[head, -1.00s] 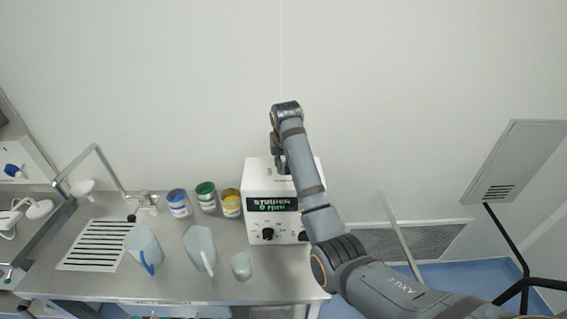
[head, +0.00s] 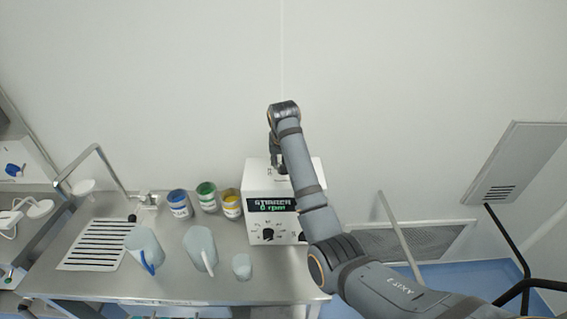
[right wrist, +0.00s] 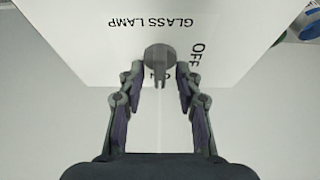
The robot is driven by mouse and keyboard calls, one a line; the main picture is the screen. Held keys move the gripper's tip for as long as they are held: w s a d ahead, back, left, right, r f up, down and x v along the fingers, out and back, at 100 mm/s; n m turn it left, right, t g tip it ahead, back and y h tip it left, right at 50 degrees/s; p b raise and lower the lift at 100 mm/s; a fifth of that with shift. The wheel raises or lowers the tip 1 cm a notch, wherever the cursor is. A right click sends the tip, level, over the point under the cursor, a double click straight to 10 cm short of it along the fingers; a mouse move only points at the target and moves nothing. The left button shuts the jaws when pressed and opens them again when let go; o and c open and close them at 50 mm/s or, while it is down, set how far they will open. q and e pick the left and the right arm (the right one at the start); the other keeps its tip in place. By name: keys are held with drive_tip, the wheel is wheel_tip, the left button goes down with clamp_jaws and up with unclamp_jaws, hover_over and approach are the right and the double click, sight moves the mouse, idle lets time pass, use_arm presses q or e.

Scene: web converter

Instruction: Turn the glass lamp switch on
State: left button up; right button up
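A white box (head: 260,228) with a stirrer display reading 0 rpm stands at the right end of the steel bench. In the right wrist view its white face (right wrist: 95,25) carries the words GLASS LAMP, OFF and, partly hidden, ON. A grey rotary switch (right wrist: 158,60) with a narrow grip bar is on that face. My right gripper (right wrist: 159,72) is open, with one finger on each side of the switch and a small gap to it. In the head view my right gripper (head: 278,160) is at the box's top, partly hidden by its arm. My left gripper is not in view.
Blue (head: 179,204), green (head: 207,198) and yellow (head: 231,204) lidded jars stand left of the box. Two jugs (head: 145,247) (head: 200,247) and a small beaker (head: 242,267) stand in front.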

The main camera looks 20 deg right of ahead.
drive_tip(key=d+v, duration=0.1)
drive_tip(key=v, duration=0.6)
drive_tip(key=shift+a+r, duration=0.25)
drive_tip(key=shift+a, duration=0.25)
